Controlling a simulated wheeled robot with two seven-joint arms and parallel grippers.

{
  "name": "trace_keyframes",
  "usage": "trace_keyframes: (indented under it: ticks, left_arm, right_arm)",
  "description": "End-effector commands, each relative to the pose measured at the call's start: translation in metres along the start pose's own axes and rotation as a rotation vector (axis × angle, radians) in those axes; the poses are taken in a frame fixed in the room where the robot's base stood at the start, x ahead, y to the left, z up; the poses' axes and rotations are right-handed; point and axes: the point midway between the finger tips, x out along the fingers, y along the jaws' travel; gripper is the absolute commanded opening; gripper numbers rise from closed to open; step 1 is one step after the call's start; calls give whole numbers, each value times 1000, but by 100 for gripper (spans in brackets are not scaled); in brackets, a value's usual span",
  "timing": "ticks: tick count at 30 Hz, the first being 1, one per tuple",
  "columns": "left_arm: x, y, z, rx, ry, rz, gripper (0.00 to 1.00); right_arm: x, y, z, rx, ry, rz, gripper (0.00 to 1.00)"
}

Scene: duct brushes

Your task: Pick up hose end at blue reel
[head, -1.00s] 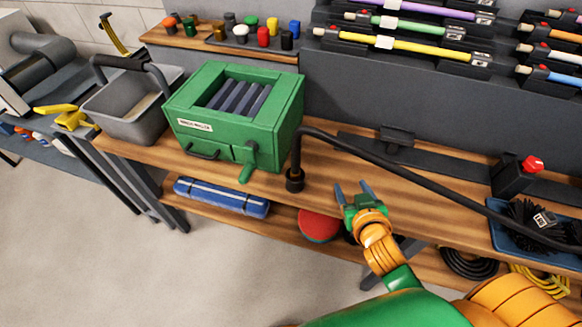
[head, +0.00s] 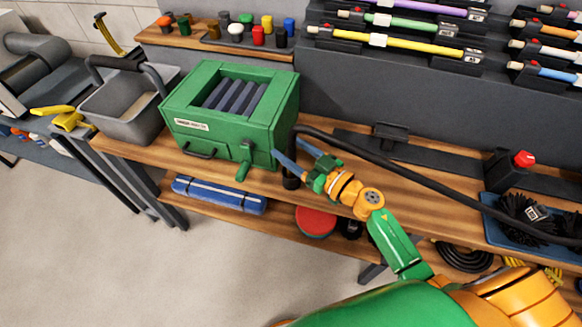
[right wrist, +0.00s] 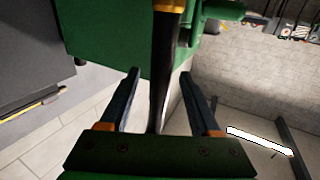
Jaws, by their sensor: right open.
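A thick black hose (head: 400,170) runs from the right over the wooden bench, and its end (head: 291,181) bends down beside the green box (head: 222,148). My right gripper (head: 289,149) is at this downturned end, above its lower tip. In the right wrist view, the hose (right wrist: 163,60) passes between the two open fingers (right wrist: 160,74), with a gap visible on each side. An orange band shows on the hose at the top there. No blue reel can be made out. My left gripper is not in view.
The green box with a front crank stands just left of the hose end. A blue tray (head: 492,222) with black brushes is at the right. A grey bucket (head: 125,110) stands at the left. The lower shelf holds a blue roll (head: 220,195) and a red disc (head: 315,222).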

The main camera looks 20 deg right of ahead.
Motion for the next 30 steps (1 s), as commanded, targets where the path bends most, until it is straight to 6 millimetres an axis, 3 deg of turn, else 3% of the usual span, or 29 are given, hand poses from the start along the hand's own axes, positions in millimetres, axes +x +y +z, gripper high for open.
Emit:
trace_keyframes:
  ticks: [5,9,12,30]
  left_arm:
    - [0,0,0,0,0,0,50]
    - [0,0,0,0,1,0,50]
    - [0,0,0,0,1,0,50]
    - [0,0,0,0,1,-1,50]
  right_arm:
    - [0,0,0,0,0,0,61]
    - [0,0,0,0,0,1,23]
    - [0,0,0,0,0,1,0]
    - [0,0,0,0,0,1,0]
